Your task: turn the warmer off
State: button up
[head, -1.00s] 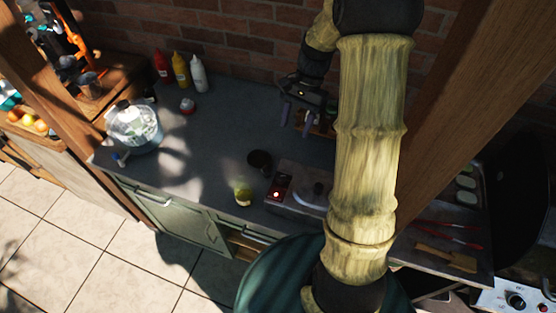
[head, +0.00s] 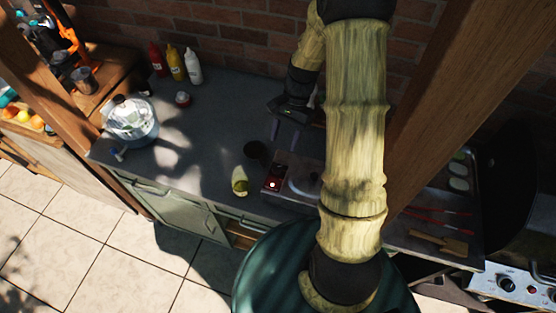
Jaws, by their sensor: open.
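A switch beside the light is too small to make out. My gripper (head: 287,132) is open and empty, its two fingers pointing down. In the picture it is just above the warmer's back left part, apart from the red light. My arm hides the warmer's right side.
A pot (head: 130,120) and sauce bottles (head: 176,66) are farther left. A wooden post (head: 455,100) rises at right. The counter's middle left is clear.

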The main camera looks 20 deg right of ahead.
aim_at(277, 166)
jog(key=p+x, duration=0.2)
jog(key=x, duration=0.8)
jog(key=shift+d+r, duration=0.1)
jog(key=c, duration=1)
jog(key=shift+o, duration=0.2)
jog(key=shift+n, duration=0.4)
jog(key=n+h, duration=0.1)
jog(key=n, duration=0.1)
jog(key=n+g+h+b, duration=0.1)
jog(key=n, duration=0.2)
jog(key=shift+w, duration=0.15)
jog(key=n, duration=0.2)
jog(key=n+h+b, duration=0.1)
jog(key=n, duration=0.1)
jog(key=n+h, duration=0.1)
jog(key=n, duration=0.1)
jog(key=shift+a+g+b, duration=0.3)
jog(key=shift+b, duration=0.1)
jog(key=shift+n, duration=0.3)
jog(key=o, duration=1)
jog(key=shift+c, duration=0.2)
